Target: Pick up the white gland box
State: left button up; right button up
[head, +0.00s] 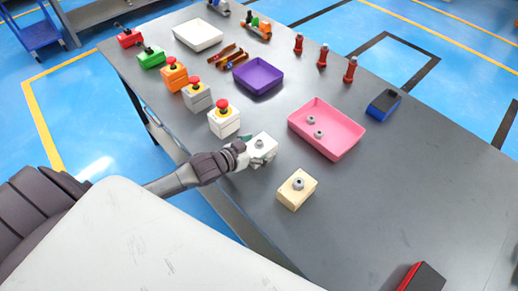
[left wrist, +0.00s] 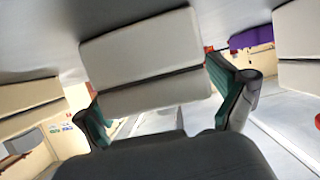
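The white gland box (head: 262,149) stands on the grey table with a grey gland on its top. It fills the middle of the left wrist view (left wrist: 145,55), with a dark seam along its side. My left gripper (head: 250,151) is at the box's near left side in the head view. In the left wrist view its green-padded fingers (left wrist: 157,95) stand on either side of the box, the right one close against its edge. Whether they press on it I cannot tell. The box looks level with its neighbours. My right gripper is in neither view.
A beige gland box (head: 297,189) stands close at the right front. A white emergency-stop box (head: 224,121) is just behind. A pink tray (head: 327,128) holding glands and a purple tray (head: 258,76) lie farther back. The table's right front is mostly clear.

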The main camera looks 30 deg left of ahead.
pick_arm(q)
jog(key=c, duration=1.1)
jog(key=shift+r, duration=0.1)
